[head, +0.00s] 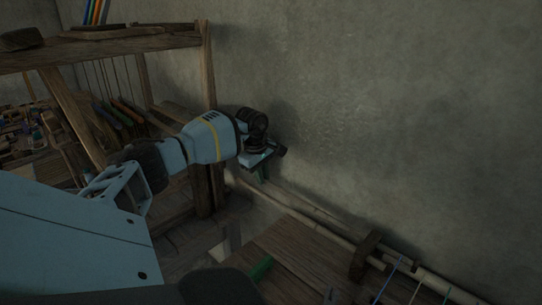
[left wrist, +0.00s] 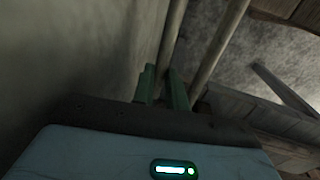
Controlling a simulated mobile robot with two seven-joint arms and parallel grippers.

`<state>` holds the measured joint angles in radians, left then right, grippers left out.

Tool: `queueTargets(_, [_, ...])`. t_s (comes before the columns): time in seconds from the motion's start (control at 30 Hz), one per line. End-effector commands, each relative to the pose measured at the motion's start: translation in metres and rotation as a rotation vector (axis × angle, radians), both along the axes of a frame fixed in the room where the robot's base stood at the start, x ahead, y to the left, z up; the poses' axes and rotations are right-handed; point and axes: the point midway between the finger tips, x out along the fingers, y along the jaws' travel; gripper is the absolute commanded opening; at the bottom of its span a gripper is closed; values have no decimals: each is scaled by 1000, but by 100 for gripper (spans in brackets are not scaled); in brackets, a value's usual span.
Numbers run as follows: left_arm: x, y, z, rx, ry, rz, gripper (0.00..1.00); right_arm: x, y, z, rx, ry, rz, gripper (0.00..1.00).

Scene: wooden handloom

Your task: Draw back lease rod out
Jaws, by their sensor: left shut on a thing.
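My left gripper (head: 264,170) reaches in from the left and is down close to the grey wall. Its green fingers (left wrist: 164,88) are shut on a rod (left wrist: 173,40), which runs away from the fingertips in the left wrist view. I take this to be the back lease rod; the fingers partly hide it. A second, paler rod (left wrist: 218,48) runs beside it, outside the fingers. In the head view pale rods (head: 310,225) slant down to the right from below the left gripper. A green finger, seemingly of my right gripper (head: 262,268), shows at the bottom; its jaw opening is unclear.
The wooden loom frame (head: 205,110) stands at left, its post close to my left arm. The wall (head: 400,100) is close behind the gripper. A dark wooden block (head: 365,255) sits at the rods, with coloured cords (head: 388,277) at right. Wooden boards (head: 300,250) lie in front.

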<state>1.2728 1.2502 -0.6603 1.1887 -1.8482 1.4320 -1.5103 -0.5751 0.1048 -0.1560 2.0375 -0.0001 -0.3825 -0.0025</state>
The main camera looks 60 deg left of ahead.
Motion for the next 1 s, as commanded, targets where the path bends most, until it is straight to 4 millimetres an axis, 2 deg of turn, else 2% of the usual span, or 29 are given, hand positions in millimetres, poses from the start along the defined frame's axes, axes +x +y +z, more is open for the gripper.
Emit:
queueTargets(0.37, [-1,2,0,1,1,0,0,1,0,-1,-1,0,2,0])
queueTargets(0.4, [-1,2,0,1,1,0,19,0,0,-1,-2,0,2,0])
queueTargets(0.53, [-1,2,0,1,1,0,36,0,-1,-1,-2,0,2,0])
queueTargets(1.0, [0,0,0,0,1,-1,36,0,-1,-1,-2,0,2,0])
